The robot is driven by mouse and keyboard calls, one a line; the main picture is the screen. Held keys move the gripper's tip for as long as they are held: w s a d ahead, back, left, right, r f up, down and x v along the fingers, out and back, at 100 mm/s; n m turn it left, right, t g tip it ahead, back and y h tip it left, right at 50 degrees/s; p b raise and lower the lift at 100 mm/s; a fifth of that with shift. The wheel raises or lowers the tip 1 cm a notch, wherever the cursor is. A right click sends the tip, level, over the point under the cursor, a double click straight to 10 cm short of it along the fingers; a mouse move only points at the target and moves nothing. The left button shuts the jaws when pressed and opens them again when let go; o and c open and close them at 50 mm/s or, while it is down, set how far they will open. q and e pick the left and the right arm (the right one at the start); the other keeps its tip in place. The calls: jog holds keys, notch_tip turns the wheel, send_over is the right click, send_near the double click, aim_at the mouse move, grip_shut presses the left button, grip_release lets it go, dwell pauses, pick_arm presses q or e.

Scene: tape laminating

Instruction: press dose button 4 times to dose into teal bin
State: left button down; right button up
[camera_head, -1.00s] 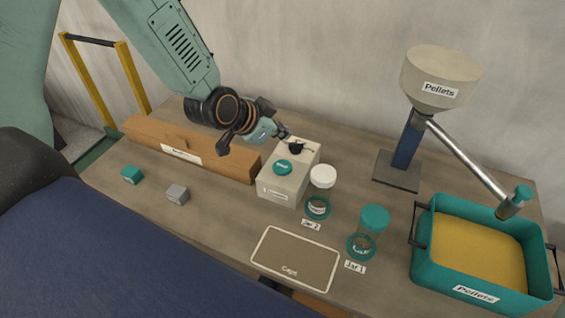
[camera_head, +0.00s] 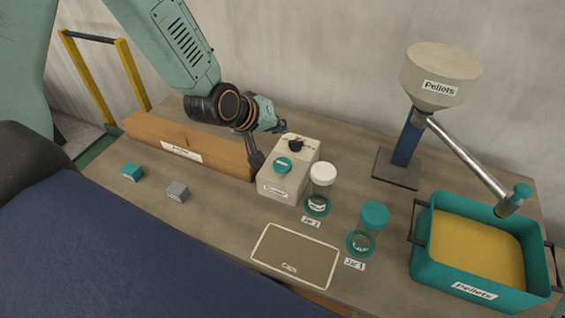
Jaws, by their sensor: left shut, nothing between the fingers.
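The dose box (camera_head: 287,188) is a cream block with a teal button (camera_head: 282,164) on its sloped top and a black knob (camera_head: 296,145) behind it. My left gripper (camera_head: 270,142) is shut and empty, just left of and above the box, apart from the teal button. The teal bin (camera_head: 421,262) stands at the right, filled with yellow pellets (camera_head: 478,250). A pellets hopper (camera_head: 440,75) on a blue post has a metal tube (camera_head: 465,155) whose teal-tipped end is over the bin. My right gripper does not show.
A caps tray (camera_head: 295,262) lies in front. A long wooden box (camera_head: 190,147) is behind left. Small teal (camera_head: 132,172) and grey (camera_head: 178,191) cubes lie left.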

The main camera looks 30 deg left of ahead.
pick_arm(q)
jog(key=shift+f, duration=0.1)
jog(key=b, duration=0.7)
send_over(280, 165)
notch_tip(280, 165, down, 8)
jog(key=shift+r, duration=0.1)
jog(key=shift+f+b, duration=0.4)
jog(key=shift+f, duration=0.05)
jog(key=shift+f, duration=0.15)
dwell(0.9)
jog(key=shift+f+b, duration=0.25)
jog(key=shift+b, duration=0.05)
jog(key=shift+f+b, duration=0.4)
jog(key=shift+f, duration=0.15)
dwell(0.7)
jog(key=shift+r, duration=0.15)
dwell(0.3)
jog(key=shift+r+p, duration=0.85)
jog(key=shift+p, duration=0.05)
